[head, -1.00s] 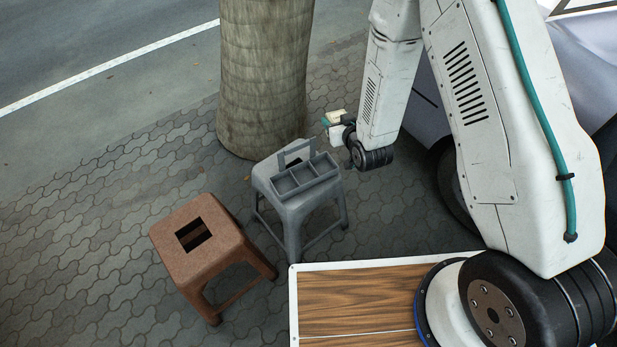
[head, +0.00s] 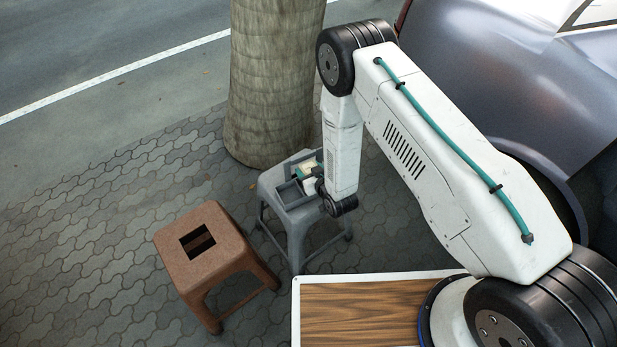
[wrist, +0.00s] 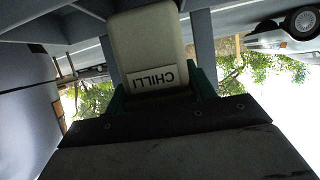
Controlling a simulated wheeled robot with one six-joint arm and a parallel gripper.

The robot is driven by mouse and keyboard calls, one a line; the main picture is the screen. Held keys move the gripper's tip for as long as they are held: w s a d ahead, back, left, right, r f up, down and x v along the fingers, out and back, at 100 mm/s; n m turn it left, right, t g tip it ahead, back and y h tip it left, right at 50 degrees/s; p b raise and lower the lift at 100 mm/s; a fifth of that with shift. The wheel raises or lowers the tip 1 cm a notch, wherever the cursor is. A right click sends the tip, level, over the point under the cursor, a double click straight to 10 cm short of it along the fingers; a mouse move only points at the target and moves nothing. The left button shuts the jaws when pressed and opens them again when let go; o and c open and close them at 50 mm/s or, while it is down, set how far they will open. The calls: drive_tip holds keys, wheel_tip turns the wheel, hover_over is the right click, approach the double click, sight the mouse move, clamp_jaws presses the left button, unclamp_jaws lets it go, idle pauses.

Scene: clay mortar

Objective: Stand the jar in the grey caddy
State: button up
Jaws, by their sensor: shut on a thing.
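The jar (wrist: 148,45) is cream, with an upside-down CHILLI label in the wrist view. My gripper (wrist: 152,95) is shut on it, with a dark green finger on each side. In the head view the jar (head: 308,170) is a small cream patch beside my wrist, over the grey caddy (head: 291,190). The caddy stands on the grey stool (head: 268,184), and my gripper and arm hide much of it. Grey bars, probably the caddy, show around the jar's far end in the wrist view. I cannot tell whether the jar touches the caddy or which compartment it is over.
A brown stool (head: 225,240) with a square hole stands left of the grey stool. A tree trunk (head: 270,80) rises close behind. A silver car (head: 500,75) is at the right. Open paving (head: 110,220) lies to the left.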

drive_tip(key=shift+f, duration=2.15)
drive_tip(key=shift+f, duration=0.15)
drive_tip(key=o, duration=1.1)
